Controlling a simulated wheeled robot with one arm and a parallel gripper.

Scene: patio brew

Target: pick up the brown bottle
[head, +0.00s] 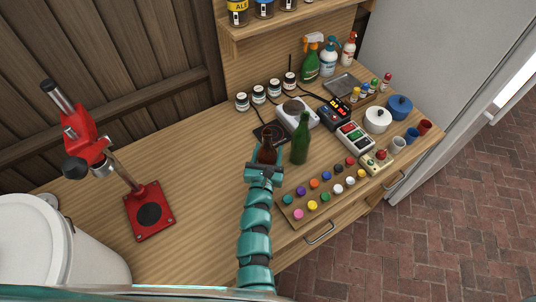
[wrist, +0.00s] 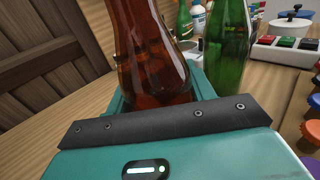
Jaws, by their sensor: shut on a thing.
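The brown bottle (head: 267,151) is upright at the end of my arm in the head view. My gripper (head: 264,163) is shut on it, low on its body. In the wrist view the brown bottle (wrist: 150,50) stands large between the teal fingers, with its top out of frame. Its base is hidden by my gripper (wrist: 160,95), and I cannot tell whether it touches the worktop. A green bottle (head: 301,140) stands just to its right, apart from it; it also shows in the wrist view (wrist: 227,50).
A tray of coloured caps (head: 289,212) lies to the right of my arm. A white scale (head: 298,115) and a dark pad stand behind the bottle. A red capping press (head: 150,212) stands at the left. The wooden worktop (head: 205,150) between press and bottle is clear.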

